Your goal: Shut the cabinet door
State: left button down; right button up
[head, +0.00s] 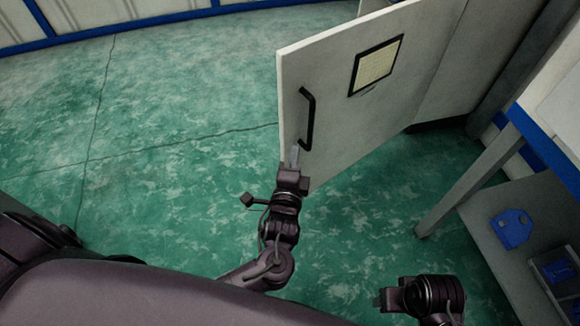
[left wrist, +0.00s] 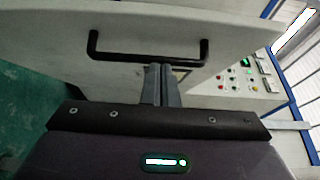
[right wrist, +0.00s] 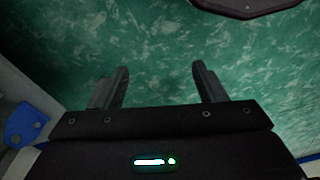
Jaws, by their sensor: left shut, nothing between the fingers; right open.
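The cabinet door (head: 335,135) is a pale panel standing wide open, with a black bar handle (head: 308,118) near its free edge and a framed yellow sheet on its face. My left gripper (head: 294,155) is shut and empty, its fingertips at the door face by the lower end of the handle. In the left wrist view the closed fingers (left wrist: 160,72) reach up to the handle bar (left wrist: 145,57); I cannot tell whether they touch it. My right gripper (right wrist: 160,85) is open and empty above the floor, well away from the door.
A workbench (head: 525,125) with a blue edge and a lower shelf (head: 535,215) stands at the right. A control panel with buttons (left wrist: 240,80) shows in the left wrist view. The green floor (head: 180,110) left of the door is clear.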

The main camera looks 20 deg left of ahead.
aim_at(289, 119)
pick_arm(q)
jog(key=w+a, duration=0.1)
jog(key=w, duration=0.1)
jog(key=w+a, duration=0.1)
jog(key=w, duration=0.1)
jog(key=w+a+b, duration=0.1)
jog(key=w, duration=0.1)
jog(key=shift+w+a+f, duration=0.1)
jog(key=shift+w+a, duration=0.05)
jog(key=shift+w, duration=0.15)
jog(key=shift+w+a, duration=0.3)
jog(key=shift+a, duration=0.2)
pick_arm(e)
jog(key=shift+w+a+f+t, duration=0.2)
jog(key=shift+a+t, duration=0.05)
jog(key=shift+a, duration=0.2)
jog(key=shift+w+a+f+t, duration=0.15)
jog(key=shift+a+f+t, duration=0.1)
jog(key=shift+a, duration=0.15)
